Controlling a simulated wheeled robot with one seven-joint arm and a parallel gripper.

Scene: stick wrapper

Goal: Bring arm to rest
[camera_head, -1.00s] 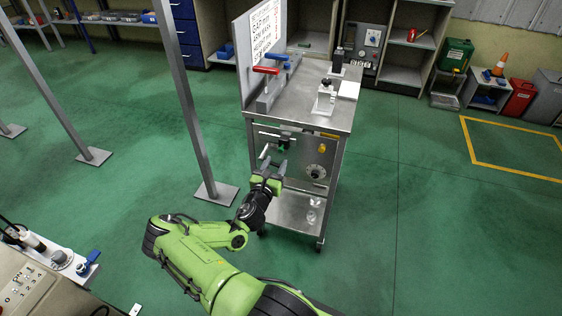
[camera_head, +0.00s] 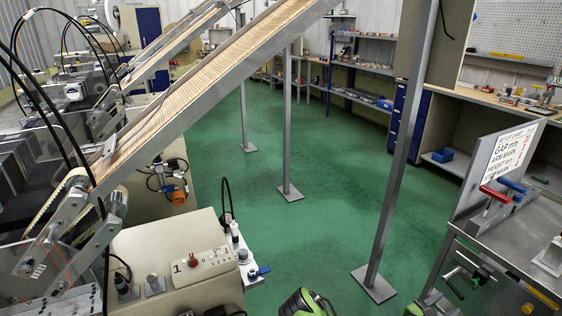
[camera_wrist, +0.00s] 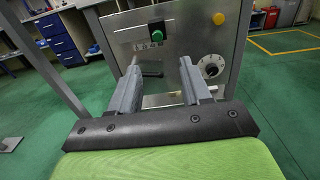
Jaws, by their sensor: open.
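My gripper (camera_wrist: 162,72) shows in the wrist view with its two grey fingers wide apart. It is open, and nothing is between the fingers. The fingers point at the front of a steel cart (camera_wrist: 178,45), which has a green button (camera_wrist: 156,36), a yellow knob (camera_wrist: 218,19) and a round dial (camera_wrist: 211,70). A gap between the fingertips and the cart cannot be judged.
The steel cart's top (camera_head: 515,235) is at the right of the head view, with red and blue handles and a sign board (camera_head: 505,155). A machine with a sloped conveyor (camera_head: 200,95) and control box (camera_head: 170,260) fills the left. Posts (camera_head: 405,150) stand on open green floor.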

